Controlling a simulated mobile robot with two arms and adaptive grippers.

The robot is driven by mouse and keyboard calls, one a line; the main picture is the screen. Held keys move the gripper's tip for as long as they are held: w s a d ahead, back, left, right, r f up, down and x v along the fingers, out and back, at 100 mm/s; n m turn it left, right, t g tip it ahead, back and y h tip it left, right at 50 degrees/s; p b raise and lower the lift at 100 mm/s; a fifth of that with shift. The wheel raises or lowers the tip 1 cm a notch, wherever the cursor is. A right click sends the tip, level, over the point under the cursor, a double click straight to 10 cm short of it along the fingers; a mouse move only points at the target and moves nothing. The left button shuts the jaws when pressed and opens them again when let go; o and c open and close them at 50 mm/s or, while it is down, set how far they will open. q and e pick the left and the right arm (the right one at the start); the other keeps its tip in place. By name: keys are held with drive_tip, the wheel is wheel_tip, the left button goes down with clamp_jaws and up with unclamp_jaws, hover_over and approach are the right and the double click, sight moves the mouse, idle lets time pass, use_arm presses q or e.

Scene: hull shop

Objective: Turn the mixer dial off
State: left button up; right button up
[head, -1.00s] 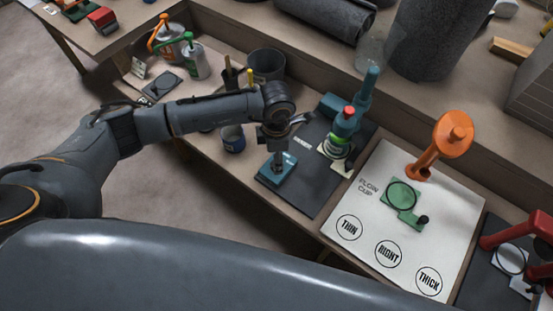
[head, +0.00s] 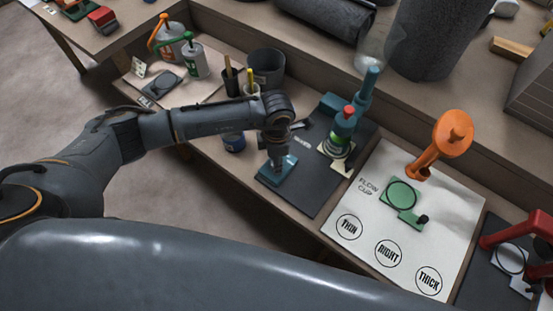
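The mixer is a teal stand (head: 366,94) on a dark mat, with a red-topped, green-banded part (head: 343,128) at its front. A low teal box (head: 270,174) sits at the mat's left front corner. My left gripper (head: 277,163) points down onto this box, its tips at or just over the top. The gripper hides most of the top, so I cannot see a dial or its setting. I cannot tell whether the fingers are open or touching anything. My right gripper is out of view.
A white flow cup board (head: 355,207) with an orange stand (head: 437,147) lies to the right. The dark mat (head: 312,197) is clear in front.

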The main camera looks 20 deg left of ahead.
use_arm(q)
drive_tip(key=shift+n, duration=0.3)
drive_tip(key=n, duration=0.4)
drive_tip(key=shift+n, duration=2.7)
drive_tip(key=o, duration=1.2)
drive_tip(key=shift+c, duration=0.2)
wheel_tip(320, 180, up, 12)
